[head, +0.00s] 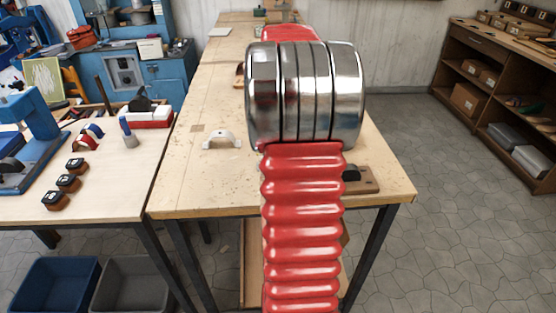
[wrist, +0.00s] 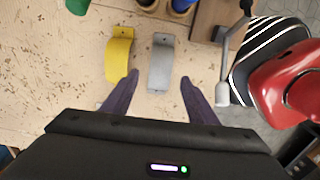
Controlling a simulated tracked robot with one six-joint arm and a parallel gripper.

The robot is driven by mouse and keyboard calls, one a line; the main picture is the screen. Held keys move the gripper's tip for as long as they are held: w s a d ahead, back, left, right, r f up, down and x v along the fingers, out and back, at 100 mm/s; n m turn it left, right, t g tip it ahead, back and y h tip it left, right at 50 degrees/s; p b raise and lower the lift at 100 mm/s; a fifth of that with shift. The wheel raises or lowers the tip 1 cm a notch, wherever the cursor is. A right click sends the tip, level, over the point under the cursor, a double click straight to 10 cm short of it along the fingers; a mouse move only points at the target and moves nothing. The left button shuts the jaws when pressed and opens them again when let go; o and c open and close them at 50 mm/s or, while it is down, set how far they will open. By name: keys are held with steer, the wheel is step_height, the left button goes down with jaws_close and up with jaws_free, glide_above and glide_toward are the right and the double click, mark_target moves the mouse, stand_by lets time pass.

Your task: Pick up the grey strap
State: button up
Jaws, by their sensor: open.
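The grey strap (wrist: 161,62) is a short curved band with a small hole near each end, on the pale wooden bench top in the wrist view. My gripper (wrist: 160,79) is open and empty, its two dark purple fingers apart. The strap lies between and just beyond the fingertips, with bare wood on both sides. A yellow strap (wrist: 119,54) lies close to its left. In the head view my red and chrome arm hides the gripper. A whitish arched strap (head: 221,139) stands on the bench there; I cannot tell whether it is the grey one.
In the wrist view a green object (wrist: 78,6) sits at the top left, and a metal handle (wrist: 223,92) stands right of my right finger. In the head view a side table (head: 100,205) with tools is on the left. The bench's (head: 190,175) left part is mostly clear.

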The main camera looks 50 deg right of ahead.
steer(key=shift+f, duration=2.6)
steer(key=shift+c, duration=0.4)
steer(key=c, duration=1)
steer(key=shift+r, duration=0.1)
step_height(320, 180, up, 10)
steer(key=shift+f, duration=0.1)
